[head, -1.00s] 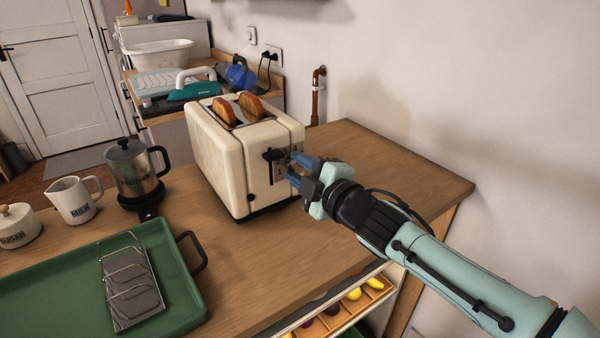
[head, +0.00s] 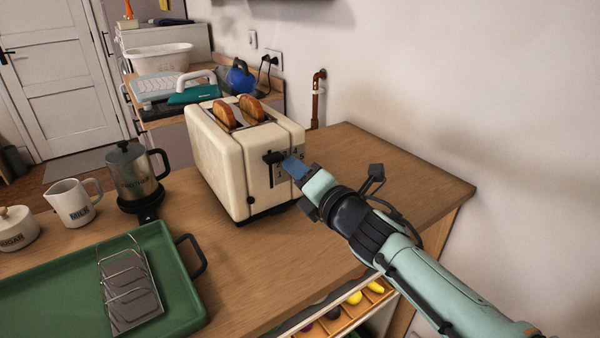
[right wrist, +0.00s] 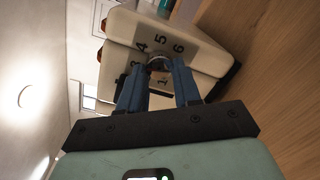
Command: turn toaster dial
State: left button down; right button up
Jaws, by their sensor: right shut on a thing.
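The cream toaster (head: 232,168) stands on the wooden counter with two slices of toast (head: 239,112) showing in its top slots. Its black lever (head: 272,157) is on the end face. My right gripper (head: 291,165) is at that face, beside the lever. In the right wrist view, the blue fingers of my right gripper (right wrist: 160,74) are shut on the toaster dial (right wrist: 158,63), with printed numbers around it on the toaster (right wrist: 205,57). In the head view the dial is hidden behind the fingers. My left gripper is not in view.
A green tray (head: 182,318) with a wire toast rack (head: 130,290) lies at the front left. A metal pot (head: 133,175), a milk jug (head: 72,203) and a sugar pot (head: 17,229) stand left of the toaster. The counter right of the toaster is clear.

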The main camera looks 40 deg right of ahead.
jog(key=n, duration=1)
jog(key=shift+d+f, duration=0.1)
jog(key=shift+f, duration=0.05)
jog(key=shift+n+t, duration=0.3)
jog(key=o, duration=1.1)
jog(key=shift+c, duration=0.2)
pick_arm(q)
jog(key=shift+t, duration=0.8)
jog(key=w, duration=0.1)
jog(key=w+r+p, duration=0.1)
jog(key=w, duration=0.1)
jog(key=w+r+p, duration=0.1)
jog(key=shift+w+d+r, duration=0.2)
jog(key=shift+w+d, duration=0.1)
pick_arm(e)
jog(key=s+a, duration=0.2)
jog(key=s, duration=1.1)
jog(key=shift+s+a, duration=0.15)
jog(key=shift+f, duration=0.1)
